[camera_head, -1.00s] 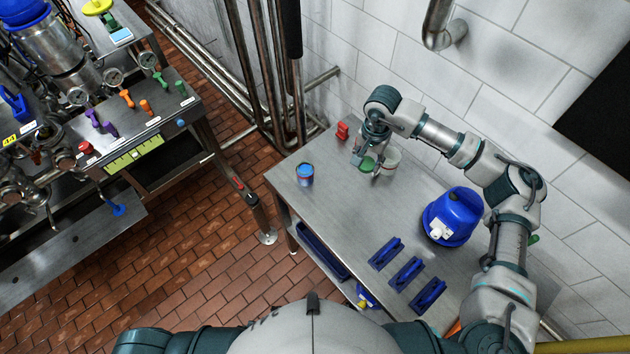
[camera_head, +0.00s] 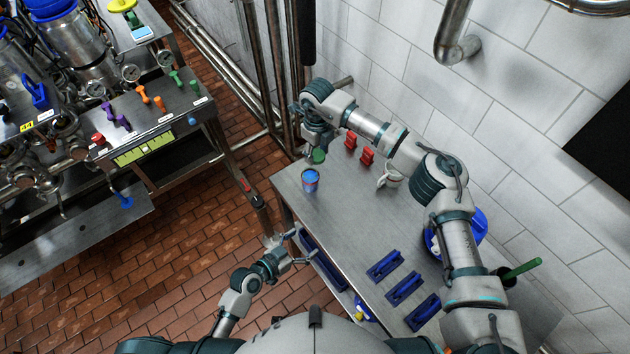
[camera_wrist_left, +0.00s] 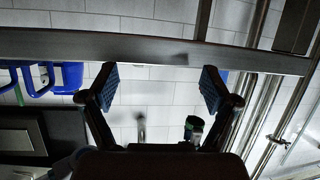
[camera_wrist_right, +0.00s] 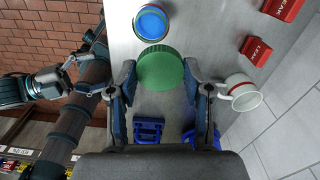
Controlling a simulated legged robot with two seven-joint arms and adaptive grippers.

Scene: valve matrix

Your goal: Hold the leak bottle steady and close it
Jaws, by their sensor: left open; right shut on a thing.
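The leak bottle (camera_head: 310,180), a short blue can with a red band, stands upright near the left edge of the steel table; its round blue top shows in the right wrist view (camera_wrist_right: 152,22). My right gripper (camera_head: 319,155) is shut on a green lid (camera_wrist_right: 160,68), held above the table just behind the bottle and apart from it. My left gripper (camera_head: 303,247) is open and empty, in front of the table's left edge and below the bottle in the picture. It also shows open in the left wrist view (camera_wrist_left: 158,85), close to the table edge.
Two red blocks marked LEAK (camera_wrist_right: 256,50) and a white mug (camera_head: 390,176) stand at the back. Several blue handles (camera_head: 385,265) lie at the front right. A blue lidded container (camera_head: 468,228) is partly behind my right arm.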

